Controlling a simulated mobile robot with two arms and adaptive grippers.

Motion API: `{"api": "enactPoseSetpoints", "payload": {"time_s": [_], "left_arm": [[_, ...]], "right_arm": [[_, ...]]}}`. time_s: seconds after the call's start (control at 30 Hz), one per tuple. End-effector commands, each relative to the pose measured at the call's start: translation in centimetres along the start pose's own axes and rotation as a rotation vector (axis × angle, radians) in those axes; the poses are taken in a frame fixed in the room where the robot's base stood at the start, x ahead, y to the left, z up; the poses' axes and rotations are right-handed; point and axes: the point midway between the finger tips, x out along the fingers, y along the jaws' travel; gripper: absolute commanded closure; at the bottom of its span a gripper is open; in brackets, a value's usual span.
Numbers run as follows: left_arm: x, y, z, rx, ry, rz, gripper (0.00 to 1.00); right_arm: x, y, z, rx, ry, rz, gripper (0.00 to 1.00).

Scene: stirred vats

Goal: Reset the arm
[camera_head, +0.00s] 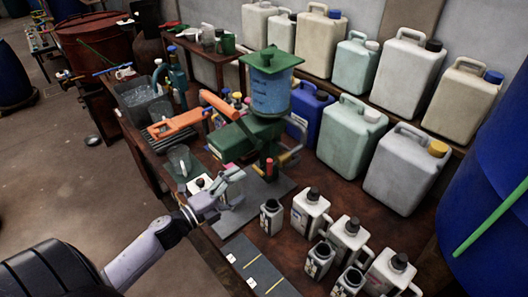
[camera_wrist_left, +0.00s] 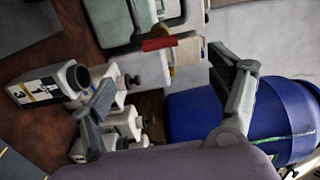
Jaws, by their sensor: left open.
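My left arm comes in from the lower left in the head view. Its gripper (camera_head: 234,188) is open, above the near edge of the brown workbench (camera_head: 330,180), in front of the green machine with an orange lever (camera_head: 245,137). In the left wrist view the two fingers (camera_wrist_left: 168,100) are spread wide, and nothing appears held between them. White bottles (camera_wrist_left: 48,86) show beyond and beside the fingers there. My right gripper is in neither view.
Several small white bottles (camera_head: 349,238) stand right of the gripper. Large canisters (camera_head: 407,168) line the back. A blue barrel (camera_head: 490,190) stands at the right. A dark mat with yellow lines (camera_head: 262,266) lies at the front edge. Open floor (camera_head: 80,195) is at left.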

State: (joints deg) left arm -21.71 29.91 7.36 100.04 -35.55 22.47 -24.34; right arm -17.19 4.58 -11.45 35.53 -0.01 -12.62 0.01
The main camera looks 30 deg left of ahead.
Motion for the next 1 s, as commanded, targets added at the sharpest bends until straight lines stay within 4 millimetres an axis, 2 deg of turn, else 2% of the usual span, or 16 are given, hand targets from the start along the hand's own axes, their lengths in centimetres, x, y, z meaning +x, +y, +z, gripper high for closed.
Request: {"api": "enactPoseSetpoints", "payload": {"time_s": [0.27,0.43,0.57,0.77,1.0], "left_arm": [[0.1,0.0,0.0,-0.033,-0.033,0.003,0.18],[0.1,0.4,0.1,-0.215,-0.205,0.031,0.18],[-0.9,1.7,-0.3,-0.431,-0.389,0.087,0.18],[-4.0,4.8,-3.1,-0.772,-0.648,0.229,0.18],[-9.3,7.8,-9.7,-1.122,-0.9,0.475,0.18]], "right_arm": [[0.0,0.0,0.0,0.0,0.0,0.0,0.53],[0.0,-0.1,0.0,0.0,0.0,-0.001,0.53],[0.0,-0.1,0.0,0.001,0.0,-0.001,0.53],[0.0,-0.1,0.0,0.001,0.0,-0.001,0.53],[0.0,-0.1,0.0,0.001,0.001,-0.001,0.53]]}}
